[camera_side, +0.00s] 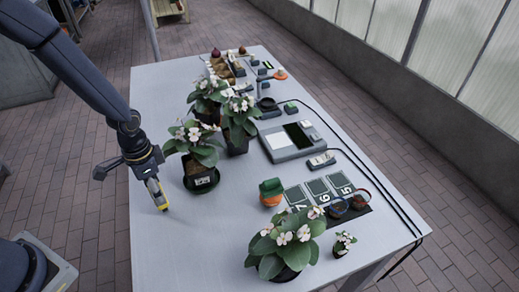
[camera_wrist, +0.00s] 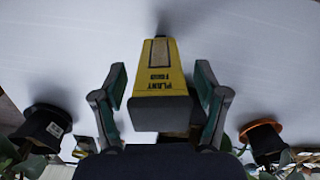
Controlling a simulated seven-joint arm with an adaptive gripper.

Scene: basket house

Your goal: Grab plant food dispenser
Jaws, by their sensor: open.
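The plant food dispenser (camera_wrist: 160,85) is a yellow tapered container with a dark end and a "PLANT FOOD" label, in the middle of the wrist view. In the side view the yellow dispenser (camera_side: 156,189) shows at the end of my arm, near the table's left edge. My gripper (camera_wrist: 160,73) is open, with one finger on each side of the dispenser. A gap shows between each finger and its sides. My gripper also shows in the side view (camera_side: 152,182), where its fingers are too small to make out clearly.
Several potted white-flowered plants stand on the grey table (camera_side: 160,245), the nearest being a dark pot (camera_side: 201,180) just right of my gripper. A green-and-orange object (camera_side: 271,192), a grey device (camera_side: 290,141) and number cards (camera_side: 319,188) lie further right. The table's front left is clear.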

